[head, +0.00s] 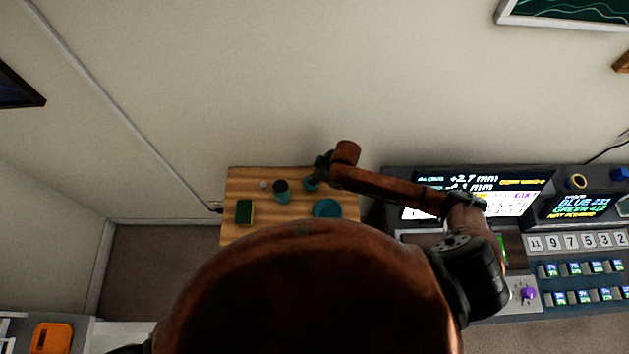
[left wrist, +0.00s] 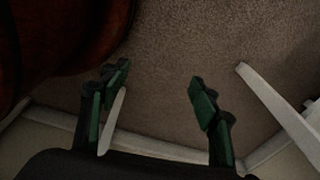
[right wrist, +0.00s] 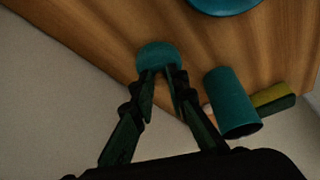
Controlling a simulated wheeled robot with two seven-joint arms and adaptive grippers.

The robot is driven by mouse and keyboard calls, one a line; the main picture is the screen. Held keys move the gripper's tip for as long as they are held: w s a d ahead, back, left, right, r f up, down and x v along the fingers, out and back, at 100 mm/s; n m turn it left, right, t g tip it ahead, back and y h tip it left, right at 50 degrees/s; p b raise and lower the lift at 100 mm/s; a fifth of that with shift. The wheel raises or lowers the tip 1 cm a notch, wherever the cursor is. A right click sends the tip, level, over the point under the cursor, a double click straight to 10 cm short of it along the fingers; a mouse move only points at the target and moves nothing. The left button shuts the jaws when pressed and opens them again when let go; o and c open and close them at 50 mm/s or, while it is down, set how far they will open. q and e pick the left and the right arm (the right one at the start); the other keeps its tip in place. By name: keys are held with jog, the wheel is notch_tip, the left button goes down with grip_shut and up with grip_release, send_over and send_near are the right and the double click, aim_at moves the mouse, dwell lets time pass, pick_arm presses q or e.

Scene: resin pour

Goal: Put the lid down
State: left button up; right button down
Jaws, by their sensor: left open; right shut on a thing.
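The teal round lid (right wrist: 158,55) is between the fingertips of my right gripper (right wrist: 160,75), which is shut on it. In the head view the lid (head: 310,184) shows partly behind the right gripper (head: 318,175), over the back right of the wooden table (head: 240,182). I cannot tell if the lid touches the table. A teal jar (head: 282,194) with a dark top stands to its left; it also shows in the right wrist view (right wrist: 230,100). My left gripper (left wrist: 160,90) is open and empty above carpet, and is not seen in the head view.
A teal dish (head: 327,208) lies in front of the lid. A green and yellow block (head: 244,212) lies at the table's left, with a small white thing (head: 263,184) behind. A console with screens (head: 470,187) stands to the right. The wall is close behind the table.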

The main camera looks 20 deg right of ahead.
notch_tip(320, 180, down, 2)
jog(key=shift+s, duration=0.15)
jog(key=shift+f, duration=0.1)
pick_arm(q)
jog(key=shift+s, duration=1.1)
pick_arm(e)
jog(key=shift+f, duration=0.1)
jog(key=c, duration=2.3)
grip_release()
pick_arm(q)
jog(key=shift+w+d+r, duration=0.1)
jog(key=shift+w, duration=0.35)
pick_arm(e)
jog(key=o, duration=0.4)
pick_arm(q)
jog(key=shift+s+r, duration=0.15)
jog(key=shift+r, duration=0.05)
pick_arm(e)
jog(key=v, duration=1.2)
